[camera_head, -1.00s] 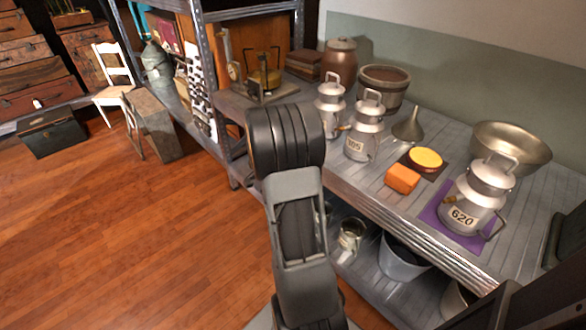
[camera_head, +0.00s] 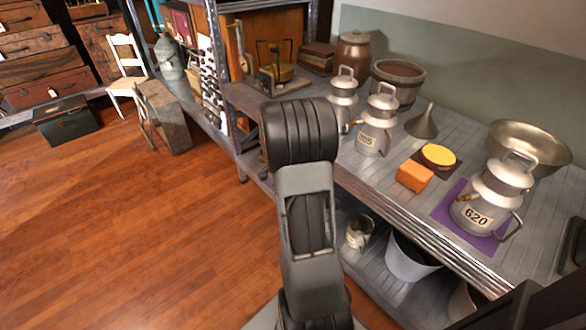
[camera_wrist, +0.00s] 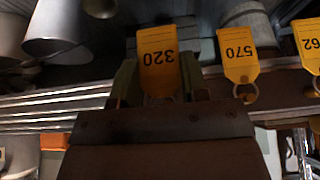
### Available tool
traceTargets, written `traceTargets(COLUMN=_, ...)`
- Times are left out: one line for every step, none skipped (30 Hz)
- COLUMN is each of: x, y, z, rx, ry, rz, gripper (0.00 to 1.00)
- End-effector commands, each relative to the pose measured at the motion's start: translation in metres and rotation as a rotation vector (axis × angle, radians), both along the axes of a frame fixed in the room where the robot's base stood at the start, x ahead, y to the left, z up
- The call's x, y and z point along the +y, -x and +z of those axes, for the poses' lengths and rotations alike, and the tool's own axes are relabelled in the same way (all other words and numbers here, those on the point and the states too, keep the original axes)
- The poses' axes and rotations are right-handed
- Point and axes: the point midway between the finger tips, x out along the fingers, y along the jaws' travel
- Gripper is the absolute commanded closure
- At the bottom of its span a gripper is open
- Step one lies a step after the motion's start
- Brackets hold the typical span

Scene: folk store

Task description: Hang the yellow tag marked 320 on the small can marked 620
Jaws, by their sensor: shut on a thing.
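The small can marked 620 (camera_head: 490,188) is a grey metal can with a top handle, standing upright on a purple mat (camera_head: 487,242) at the right of the bench. The yellow tag marked 320 (camera_wrist: 158,58) shows in the wrist view with its number upside down. My gripper (camera_wrist: 157,84) is shut on this tag, a finger at each side of its lower part. In the head view my arm is in the middle, clear of the can, and my gripper is not visible there.
Yellow tags marked 570 (camera_wrist: 238,54) and 62, partly cut off (camera_wrist: 308,44), are right of my gripper. On the bench are other cans (camera_head: 376,125), an orange block (camera_head: 414,176), a yellow disc (camera_head: 438,155), a funnel (camera_head: 423,124) and a metal bowl (camera_head: 530,145).

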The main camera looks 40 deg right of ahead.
Motion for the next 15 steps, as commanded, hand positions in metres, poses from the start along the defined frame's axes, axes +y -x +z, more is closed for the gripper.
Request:
traceTargets(x=-0.003, y=0.0, z=0.001, rx=0.0, ry=0.0, rz=-0.001, gripper=0.98)
traceTargets(x=-0.005, y=0.0, z=0.001, rx=0.001, ry=0.0, rz=0.0, gripper=0.98)
traceTargets(x=-0.008, y=0.001, z=0.0, rx=0.001, ry=0.0, rz=0.0, gripper=0.98)
traceTargets(x=-0.01, y=0.001, z=0.0, rx=0.001, ry=0.0, rz=0.0, gripper=0.98)
traceTargets(x=-0.012, y=0.001, z=0.0, rx=0.0, ry=0.0, rz=-0.001, gripper=0.98)
traceTargets(x=-0.014, y=0.001, z=0.0, rx=0.0, ry=0.0, rz=-0.001, gripper=0.98)
traceTargets(x=-0.016, y=0.002, z=-0.001, rx=0.0, ry=0.0, rz=-0.001, gripper=0.98)
traceTargets(x=-0.018, y=0.002, z=-0.001, rx=0.0, ry=0.0, rz=-0.001, gripper=0.98)
traceTargets(x=-0.02, y=0.002, z=-0.002, rx=0.0, ry=0.0, rz=-0.001, gripper=0.98)
traceTargets(x=-0.021, y=0.002, z=0.0, rx=0.001, ry=0.0, rz=0.0, gripper=0.98)
traceTargets(x=-0.022, y=0.002, z=0.0, rx=0.001, ry=0.0, rz=0.0, gripper=0.98)
traceTargets(x=-0.023, y=0.002, z=0.0, rx=0.001, ry=0.0, rz=0.0, gripper=0.98)
traceTargets(x=-0.024, y=0.002, z=0.0, rx=0.001, ry=0.0, rz=0.0, gripper=0.98)
traceTargets(x=-0.025, y=0.002, z=0.0, rx=0.001, ry=-0.001, rz=0.0, gripper=0.98)
traceTargets(x=-0.027, y=0.002, z=-0.004, rx=0.001, ry=0.0, rz=0.0, gripper=0.98)
